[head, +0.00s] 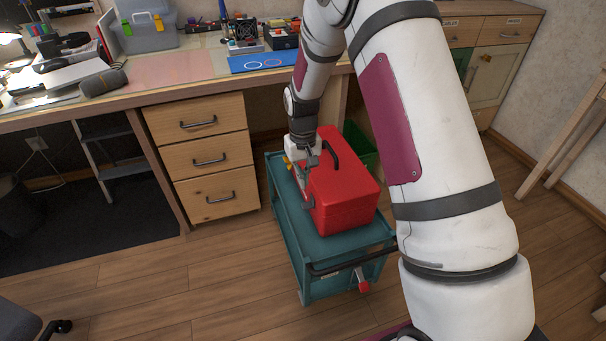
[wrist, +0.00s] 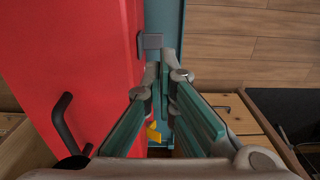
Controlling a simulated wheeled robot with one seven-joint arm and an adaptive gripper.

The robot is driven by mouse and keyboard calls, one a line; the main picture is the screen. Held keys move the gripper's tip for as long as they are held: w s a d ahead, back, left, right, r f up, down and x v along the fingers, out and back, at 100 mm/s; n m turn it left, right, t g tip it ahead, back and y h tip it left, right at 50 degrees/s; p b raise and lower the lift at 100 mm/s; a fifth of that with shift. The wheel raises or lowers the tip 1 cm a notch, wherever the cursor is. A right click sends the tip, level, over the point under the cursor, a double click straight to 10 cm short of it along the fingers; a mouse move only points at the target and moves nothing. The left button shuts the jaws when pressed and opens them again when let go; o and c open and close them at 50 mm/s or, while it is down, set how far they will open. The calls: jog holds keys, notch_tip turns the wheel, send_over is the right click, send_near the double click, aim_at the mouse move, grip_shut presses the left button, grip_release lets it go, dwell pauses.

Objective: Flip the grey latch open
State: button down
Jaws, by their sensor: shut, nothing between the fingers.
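A red toolbox (head: 345,195) with a black handle (head: 331,154) stands on a teal cart (head: 330,246). In the wrist view the red toolbox (wrist: 75,60) fills the left side. The grey latch (wrist: 152,41) shows there as a small square piece at the box's edge, just beyond my fingertips. My gripper (wrist: 163,74) is shut and empty, pointing along the side of the box. In the head view my gripper (head: 305,168) is at the box's left side and partly covers it. I cannot tell whether the fingertips touch the latch.
A workbench (head: 150,85) with wooden drawers (head: 208,160) stands behind and left of the cart. A green bin (head: 360,148) is behind the box. A yellow item (wrist: 153,134) lies below my fingers. Wooden floor (head: 200,285) is open in front and left.

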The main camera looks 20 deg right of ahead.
aim_at(303, 205)
notch_tip(303, 205, down, 9)
jog(key=b, duration=0.2)
jog(key=shift+b, duration=0.4)
jog(key=shift+a+f+h, duration=0.15)
jog(key=shift+h, duration=0.4)
jog(key=shift+a+f+h, duration=0.15)
jog(key=shift+h, duration=0.4)
jog(key=f+h+b, duration=0.1)
jog(key=h, duration=0.1)
jog(key=f+h, duration=0.1)
jog(key=h, duration=0.2)
jog(key=a+f+h+b, duration=0.1)
jog(key=h, duration=0.2)
jog(key=shift+b, duration=0.35)
jog(key=shift+r, duration=0.25)
jog(key=shift+r+p, duration=0.65)
jog(key=shift+r, duration=0.05)
